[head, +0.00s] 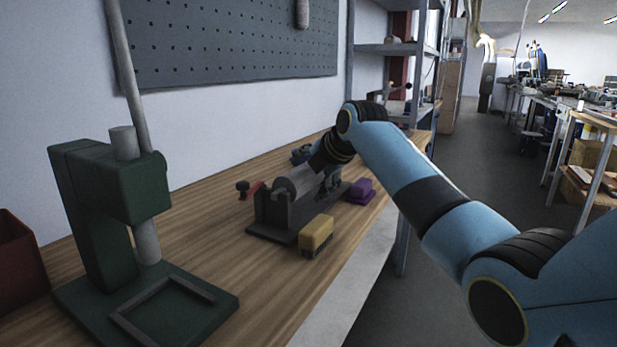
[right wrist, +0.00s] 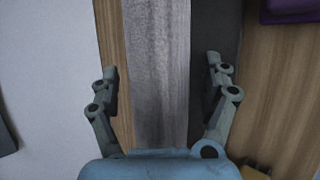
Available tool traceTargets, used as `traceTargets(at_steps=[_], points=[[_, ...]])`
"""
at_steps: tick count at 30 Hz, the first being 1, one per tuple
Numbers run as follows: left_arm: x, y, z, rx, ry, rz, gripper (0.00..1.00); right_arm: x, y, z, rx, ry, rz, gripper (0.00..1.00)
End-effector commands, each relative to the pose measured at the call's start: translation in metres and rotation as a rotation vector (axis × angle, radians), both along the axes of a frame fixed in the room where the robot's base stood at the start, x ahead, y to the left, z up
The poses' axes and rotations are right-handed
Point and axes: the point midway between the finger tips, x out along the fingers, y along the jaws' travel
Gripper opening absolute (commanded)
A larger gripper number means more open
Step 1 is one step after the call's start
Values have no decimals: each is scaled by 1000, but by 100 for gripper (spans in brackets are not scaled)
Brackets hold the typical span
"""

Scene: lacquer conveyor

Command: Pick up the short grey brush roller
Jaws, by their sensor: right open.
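A grey roller (head: 292,184) lies lengthwise on a dark stand (head: 272,233) on the wooden bench. In the right wrist view the roller (right wrist: 162,60) is a grey, streaked cylinder running up the picture between my fingers. My right gripper (right wrist: 162,70) is open, one finger on each side of the roller, with gaps visible at both sides. In the head view my right gripper (head: 329,178) is at the far part of the roller, partly hidden by my wrist. Whether it touches the roller cannot be told. My left gripper is not in view.
A yellow block (head: 316,234) sits in front of the stand, a purple one (head: 361,190) to its right. A red-and-black item (head: 250,189) lies behind. A green press (head: 110,190) and a dark red bin (head: 18,255) stand left. Bare bench (head: 200,235) lies between.

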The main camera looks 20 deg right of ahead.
Motion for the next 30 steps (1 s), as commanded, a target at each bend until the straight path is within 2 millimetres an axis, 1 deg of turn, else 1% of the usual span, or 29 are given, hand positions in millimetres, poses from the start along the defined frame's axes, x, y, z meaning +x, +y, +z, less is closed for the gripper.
traceTargets(at_steps=[2, 18, 26, 30], points=[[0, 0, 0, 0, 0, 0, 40, 0, 0, 0, 0, 0, 0, 79], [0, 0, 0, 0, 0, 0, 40, 0, 0, 0, 0, 0, 0, 10], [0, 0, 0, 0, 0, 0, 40, 0, 0, 2, 0, -1, 0, 10], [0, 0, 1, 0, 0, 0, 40, 1, 0, 12, 0, -4, 0, 10]])
